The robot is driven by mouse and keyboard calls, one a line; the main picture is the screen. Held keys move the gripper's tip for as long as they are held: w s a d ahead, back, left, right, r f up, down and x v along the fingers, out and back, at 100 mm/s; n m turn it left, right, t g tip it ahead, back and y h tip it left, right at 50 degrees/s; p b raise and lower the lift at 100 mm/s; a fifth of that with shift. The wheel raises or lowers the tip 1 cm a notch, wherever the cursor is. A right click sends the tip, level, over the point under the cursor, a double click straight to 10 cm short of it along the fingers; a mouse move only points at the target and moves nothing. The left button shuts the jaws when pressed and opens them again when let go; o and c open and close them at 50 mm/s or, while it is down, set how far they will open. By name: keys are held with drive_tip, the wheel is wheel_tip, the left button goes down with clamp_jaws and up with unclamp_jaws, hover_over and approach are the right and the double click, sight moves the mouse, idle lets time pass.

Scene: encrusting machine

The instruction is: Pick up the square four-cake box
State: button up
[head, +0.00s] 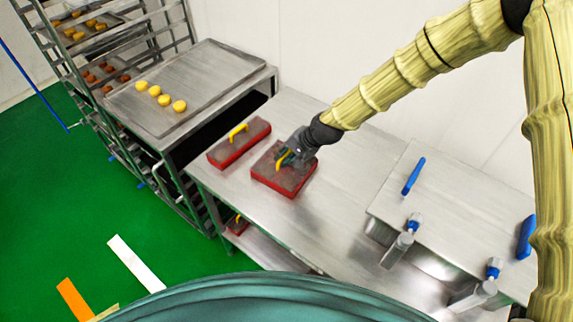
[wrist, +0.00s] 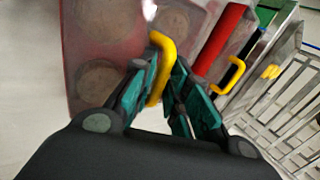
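The square four-cake box (head: 272,181) has red sides, a clear brownish top and a yellow handle. It is on the steel table in the head view, near the table's left part. In the wrist view the box (wrist: 72,50) fills the upper left, with round cakes showing through its top. My gripper (wrist: 165,72) has one teal-padded finger on each side of the yellow handle (wrist: 166,50), and they look closed against it. In the head view my gripper (head: 285,158) is over the box and hides part of its top and handle.
A long red box (head: 233,151) with a yellow handle lies just left of the square box. A steel table (head: 335,195) has free room to the right, before a raised steel unit with blue handles (head: 413,177). A tray with yellow pieces (head: 200,75) and a rack (head: 85,60) stand further left.

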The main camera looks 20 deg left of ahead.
drive_tip(key=shift+w+f, duration=0.5)
drive_tip(key=shift+f, duration=0.1)
drive_tip(key=shift+s+r, duration=0.2)
drive_tip(key=shift+s, duration=0.05)
drive_tip(key=shift+c, duration=0.2)
clamp_jaws()
drive_tip(key=shift+w+r, duration=0.1)
